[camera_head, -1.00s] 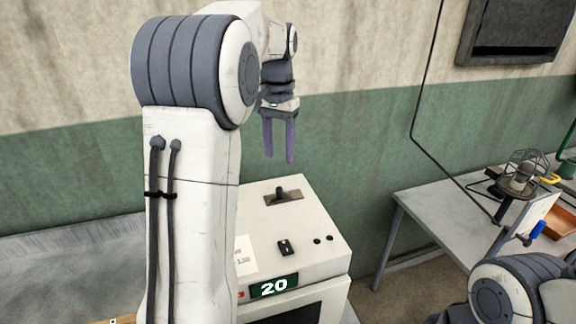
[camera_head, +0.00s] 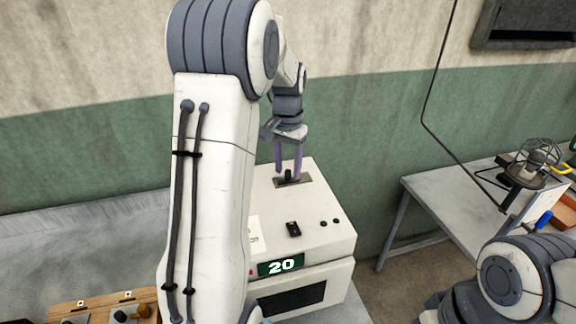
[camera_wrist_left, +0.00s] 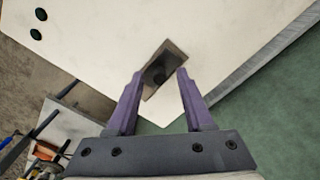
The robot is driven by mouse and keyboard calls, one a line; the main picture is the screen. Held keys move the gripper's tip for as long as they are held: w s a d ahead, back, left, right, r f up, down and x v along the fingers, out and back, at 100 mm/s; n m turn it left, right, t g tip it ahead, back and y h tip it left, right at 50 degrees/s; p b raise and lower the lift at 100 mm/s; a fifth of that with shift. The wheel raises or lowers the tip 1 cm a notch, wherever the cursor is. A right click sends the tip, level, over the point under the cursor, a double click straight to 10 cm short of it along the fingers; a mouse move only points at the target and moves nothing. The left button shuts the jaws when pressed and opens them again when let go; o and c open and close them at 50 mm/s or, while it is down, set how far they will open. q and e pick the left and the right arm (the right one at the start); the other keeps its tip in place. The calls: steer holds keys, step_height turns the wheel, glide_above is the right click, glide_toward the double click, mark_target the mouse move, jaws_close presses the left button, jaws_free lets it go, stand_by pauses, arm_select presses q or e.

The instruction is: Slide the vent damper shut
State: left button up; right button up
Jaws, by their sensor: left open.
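The vent damper is a small dark knob (camera_head: 288,175) in a brownish slot plate (camera_head: 305,181) on top of a white steamer box (camera_head: 325,205). My left gripper (camera_head: 288,170) points down at it, open, with its two purple fingers on either side of the knob in the head view. In the left wrist view the open left gripper (camera_wrist_left: 160,74) has the slot plate (camera_wrist_left: 166,58) between its fingertips, and the dark knob (camera_wrist_left: 158,76) shows there. I cannot tell whether a finger touches the knob. My right gripper is out of view.
The box has a black switch (camera_head: 293,229) and a green display (camera_head: 281,265) reading 20. A grey side table (camera_head: 440,195) at the right holds a wire-caged device (camera_head: 538,158). My right arm is at the lower right.

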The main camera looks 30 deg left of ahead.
arm_select(q)
jaws_close()
steer(key=shift+r, duration=0.1)
stand_by(1.2)
